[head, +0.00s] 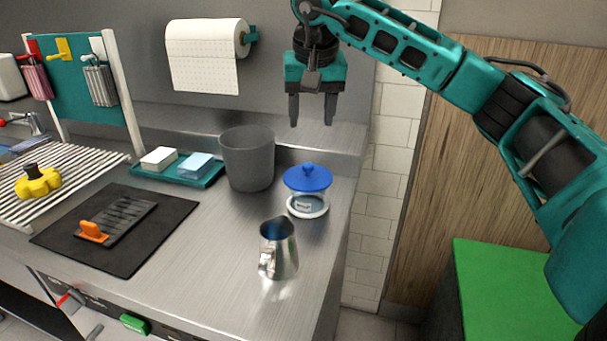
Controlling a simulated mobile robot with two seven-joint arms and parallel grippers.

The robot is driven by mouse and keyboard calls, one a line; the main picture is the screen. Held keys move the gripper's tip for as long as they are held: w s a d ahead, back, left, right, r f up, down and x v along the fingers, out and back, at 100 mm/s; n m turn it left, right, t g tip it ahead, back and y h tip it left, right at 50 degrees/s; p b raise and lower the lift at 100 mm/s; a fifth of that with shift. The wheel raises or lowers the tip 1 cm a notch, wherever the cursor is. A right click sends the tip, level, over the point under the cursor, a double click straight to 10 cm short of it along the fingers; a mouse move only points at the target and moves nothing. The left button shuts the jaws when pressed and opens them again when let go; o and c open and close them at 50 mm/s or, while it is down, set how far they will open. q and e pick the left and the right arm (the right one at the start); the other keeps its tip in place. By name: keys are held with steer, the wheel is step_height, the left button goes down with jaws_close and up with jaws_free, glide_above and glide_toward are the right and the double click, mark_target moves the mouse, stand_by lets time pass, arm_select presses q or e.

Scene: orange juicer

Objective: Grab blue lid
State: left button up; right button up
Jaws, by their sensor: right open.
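The blue lid (308,177) has a round knob on top and sits on a clear jar (308,201) with a white ring at its base. The jar stands on the metal counter near its right edge. My right gripper (311,110) is open and empty, fingers pointing down. In the picture it is above the lid, clearly apart from it. My left gripper is not in view.
A grey bin (247,160) stands left of the jar, and a metal pitcher (279,252) stands in front of it. A teal tray (205,181) holds two small blocks. A black mat (160,240) with a dark grater lies at left. A paper roll (203,52) hangs behind.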

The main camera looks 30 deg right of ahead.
glide_toward(308, 165)
step_height(308, 165, down, 2)
steer(key=x, duration=0.6)
steer(key=shift+w+d+f, duration=0.2)
steer(key=shift+w+f, duration=0.05)
steer(key=shift+w, duration=0.1)
jaws_close()
